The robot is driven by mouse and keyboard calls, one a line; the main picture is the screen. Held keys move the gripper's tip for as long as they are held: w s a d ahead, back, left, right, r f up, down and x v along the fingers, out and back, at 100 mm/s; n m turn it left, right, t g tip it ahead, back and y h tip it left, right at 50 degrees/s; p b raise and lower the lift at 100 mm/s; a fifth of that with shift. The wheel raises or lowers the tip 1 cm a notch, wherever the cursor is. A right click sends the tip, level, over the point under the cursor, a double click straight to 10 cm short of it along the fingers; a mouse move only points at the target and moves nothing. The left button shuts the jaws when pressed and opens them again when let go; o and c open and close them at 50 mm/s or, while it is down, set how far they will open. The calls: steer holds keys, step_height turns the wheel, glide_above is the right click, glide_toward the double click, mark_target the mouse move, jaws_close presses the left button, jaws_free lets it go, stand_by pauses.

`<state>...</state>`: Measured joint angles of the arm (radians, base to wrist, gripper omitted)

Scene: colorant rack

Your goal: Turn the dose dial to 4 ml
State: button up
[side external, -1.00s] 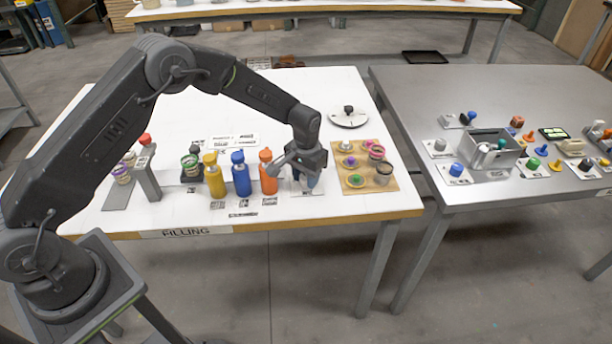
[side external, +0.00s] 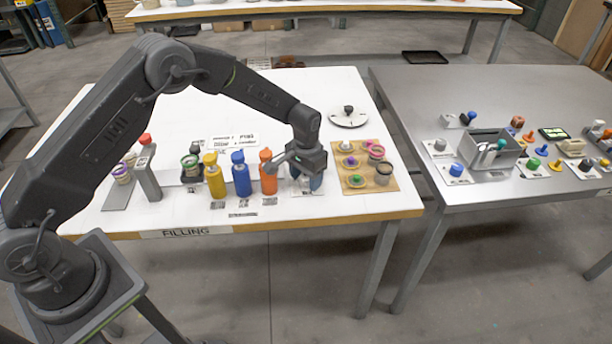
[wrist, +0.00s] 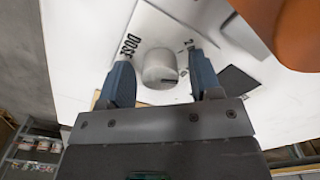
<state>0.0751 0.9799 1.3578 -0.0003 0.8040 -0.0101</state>
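The dose dial (wrist: 160,70) is a grey round knob with a dark pointer mark near its lower right edge. It stands on a white plate lettered DOSE, with a small numeral 2 partly visible. My gripper (wrist: 161,68) has one blue-grey finger on each side of the dial, with a visible gap on both sides. It is open and holds nothing. In the side external view my gripper (side external: 308,182) is low at the front of the white table, right of the orange bottle (side external: 267,172), and mostly hides the dial. The 4 mark cannot be made out.
A blue bottle (side external: 241,175) and a yellow bottle (side external: 214,177) stand left of the orange bottle. A wooden board (side external: 347,187) with several small pots lies close on the right. A white disc (side external: 336,121) with a black knob sits behind.

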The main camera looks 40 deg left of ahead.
step_height(320, 180, up, 14)
steer(key=shift+f, duration=0.1)
stand_by(0.6)
step_height(320, 180, down, 13)
steer(key=n, duration=0.4)
steer(key=shift+f+n, duration=0.1)
steer(key=shift+n, duration=0.2)
stand_by(0.4)
